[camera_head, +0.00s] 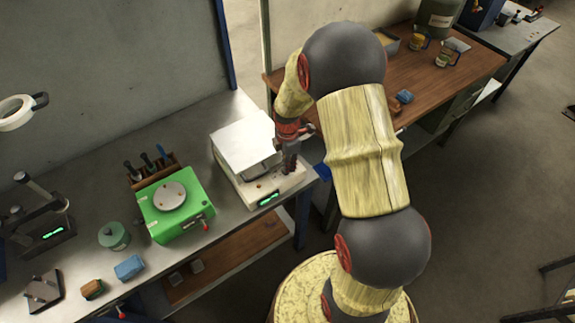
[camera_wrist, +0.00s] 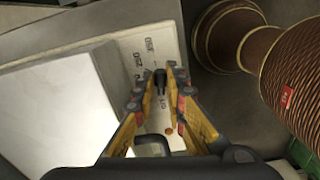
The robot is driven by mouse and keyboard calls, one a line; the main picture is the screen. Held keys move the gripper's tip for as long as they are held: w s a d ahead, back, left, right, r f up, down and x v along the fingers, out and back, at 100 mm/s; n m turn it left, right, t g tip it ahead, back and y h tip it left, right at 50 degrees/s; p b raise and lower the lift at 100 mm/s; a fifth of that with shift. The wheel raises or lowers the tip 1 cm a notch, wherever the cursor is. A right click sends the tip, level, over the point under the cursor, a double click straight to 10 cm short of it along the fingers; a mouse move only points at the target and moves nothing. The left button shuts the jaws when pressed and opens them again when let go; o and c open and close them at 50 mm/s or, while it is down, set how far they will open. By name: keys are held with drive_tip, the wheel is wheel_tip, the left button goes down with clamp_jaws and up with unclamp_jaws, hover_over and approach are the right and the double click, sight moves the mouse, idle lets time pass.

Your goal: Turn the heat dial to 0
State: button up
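The billet furnace (camera_head: 245,145) is a pale box with a white top and a small green-lit display (camera_head: 268,199) on its front; its digits are too small to read. In the wrist view, its white panel (camera_wrist: 132,42) carries printed numbers, seen sideways, around a small dark heat dial (camera_wrist: 160,77). My gripper (camera_wrist: 160,72) is over the panel with its fingers apart, one on each side of the dial. A narrow gap seems to show on both sides; contact cannot be told. In the head view my gripper (camera_head: 290,163) is at the furnace's right side and hides the dial.
A green device (camera_head: 176,204) with a round plate stands left of the furnace on the metal bench. A blue block (camera_head: 129,268) and a green-grey jar (camera_head: 114,236) are further left. A wooden-topped table (camera_head: 450,85) is at the back right. In the wrist view, a brown ribbed shape fills the upper right.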

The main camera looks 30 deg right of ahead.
drive_tip(key=shift+o, duration=1.3)
drive_tip(key=shift+r, duration=0.1)
wheel_tip(320, 180, up, 12)
